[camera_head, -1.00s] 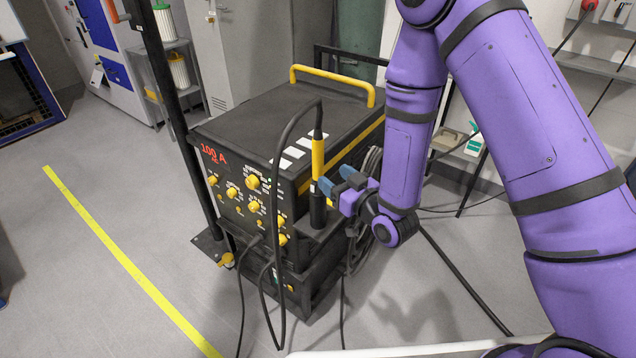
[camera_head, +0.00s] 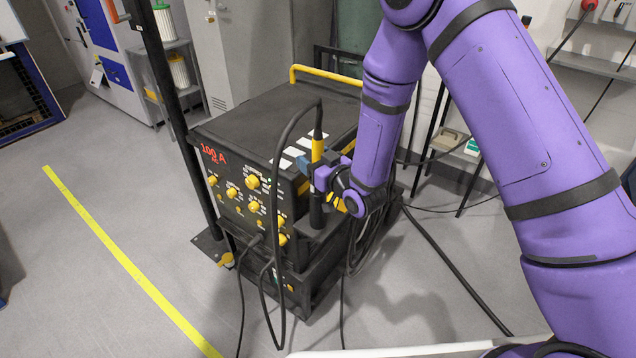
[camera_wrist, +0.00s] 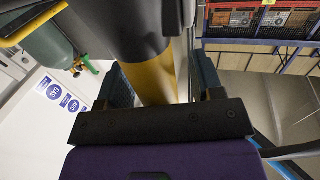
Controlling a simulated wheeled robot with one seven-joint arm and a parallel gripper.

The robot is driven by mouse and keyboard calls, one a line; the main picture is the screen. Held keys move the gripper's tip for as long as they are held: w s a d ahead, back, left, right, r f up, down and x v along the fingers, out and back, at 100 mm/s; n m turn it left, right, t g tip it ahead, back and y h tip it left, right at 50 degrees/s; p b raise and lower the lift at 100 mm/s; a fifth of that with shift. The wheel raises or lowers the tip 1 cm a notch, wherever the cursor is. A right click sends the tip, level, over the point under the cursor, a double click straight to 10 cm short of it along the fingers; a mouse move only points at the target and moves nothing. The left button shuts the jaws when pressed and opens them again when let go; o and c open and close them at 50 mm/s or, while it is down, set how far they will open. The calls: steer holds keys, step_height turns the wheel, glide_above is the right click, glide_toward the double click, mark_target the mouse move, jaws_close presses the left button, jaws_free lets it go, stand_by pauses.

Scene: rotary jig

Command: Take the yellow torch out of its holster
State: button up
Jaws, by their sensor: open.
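The yellow torch (camera_head: 317,149) stands upright in its black holster (camera_head: 317,210) at the right front corner of the black welding machine. A black cable loops from the torch's top. My gripper (camera_head: 323,172) is at the torch's lower yellow part, just above the holster. In the wrist view the torch's yellow body (camera_wrist: 152,78) lies between the two blue-grey fingers of my gripper (camera_wrist: 160,85), and the jaws are open. A gap shows between the torch and the right finger; contact at the left finger is hard to tell.
The welding machine (camera_head: 262,125) has a yellow handle (camera_head: 325,76) on top and yellow knobs on its front. Its torch cable (camera_head: 281,230) hangs in front. A grey cabinet (camera_head: 240,50) stands behind. The floor to the left is clear around a yellow line (camera_head: 120,255).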

steer(key=shift+c, duration=0.2)
steer(key=c, duration=1)
steer(key=shift+o, duration=0.2)
step_height(320, 180, up, 18)
